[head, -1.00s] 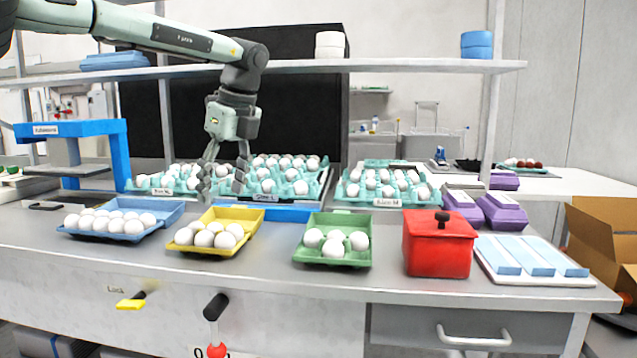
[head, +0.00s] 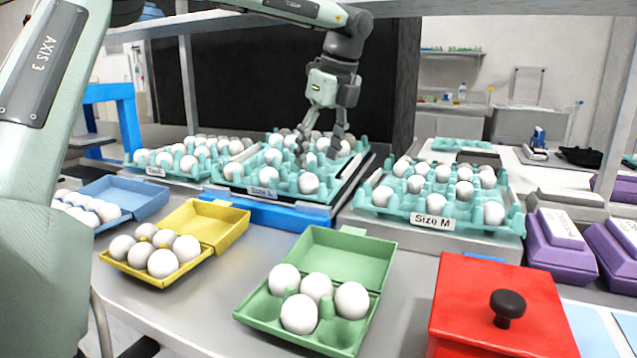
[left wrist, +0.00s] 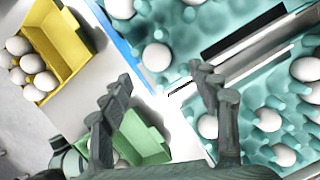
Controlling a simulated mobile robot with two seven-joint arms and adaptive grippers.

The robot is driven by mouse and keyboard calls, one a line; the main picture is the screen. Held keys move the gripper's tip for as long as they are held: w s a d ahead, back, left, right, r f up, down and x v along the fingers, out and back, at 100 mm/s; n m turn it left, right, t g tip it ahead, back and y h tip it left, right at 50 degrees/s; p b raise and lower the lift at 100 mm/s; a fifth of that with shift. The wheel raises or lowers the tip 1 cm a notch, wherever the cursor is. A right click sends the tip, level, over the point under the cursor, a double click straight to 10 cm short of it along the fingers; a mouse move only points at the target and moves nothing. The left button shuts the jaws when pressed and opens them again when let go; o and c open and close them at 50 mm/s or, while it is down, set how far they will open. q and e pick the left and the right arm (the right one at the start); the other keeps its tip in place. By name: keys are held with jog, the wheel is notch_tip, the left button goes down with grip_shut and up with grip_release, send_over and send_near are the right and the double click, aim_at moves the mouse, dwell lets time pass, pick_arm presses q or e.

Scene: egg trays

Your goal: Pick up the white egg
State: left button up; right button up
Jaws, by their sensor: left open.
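Several white eggs look alike, and I cannot tell which single one the task means. Many sit in the turquoise "Size L" tray (head: 238,190), one of them a white egg (head: 308,183) at its front edge. My left gripper (head: 318,152) hangs fingers down over the right part of that tray, open, nothing held. In the left wrist view its two fingers (left wrist: 160,88) are spread wide, and a white egg (left wrist: 157,57) in a turquoise tray shows beyond the gap between them. The fingers hide some eggs in the head view. My right gripper is not in view.
Open egg cartons stand in front: blue (head: 133,199), yellow (head: 222,226) and green (head: 347,262), each holding white eggs. The turquoise "Size M" tray (head: 400,208) is to the right. A red lidded box (head: 470,300) stands at front right. A shelf crosses above.

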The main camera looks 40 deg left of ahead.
aim_at(310, 174)
pick_arm(q)
jog(key=x, duration=0.3)
jog(key=p+x, duration=0.1)
jog(key=x, duration=0.2)
jog(key=shift+s+a+f, duration=0.1)
jog(key=shift+s+a, duration=0.05)
jog(key=shift+a, duration=0.1)
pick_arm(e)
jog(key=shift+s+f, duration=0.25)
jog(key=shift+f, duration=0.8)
pick_arm(q)
jog(key=shift+c, duration=0.4)
jog(key=c, duration=0.7)
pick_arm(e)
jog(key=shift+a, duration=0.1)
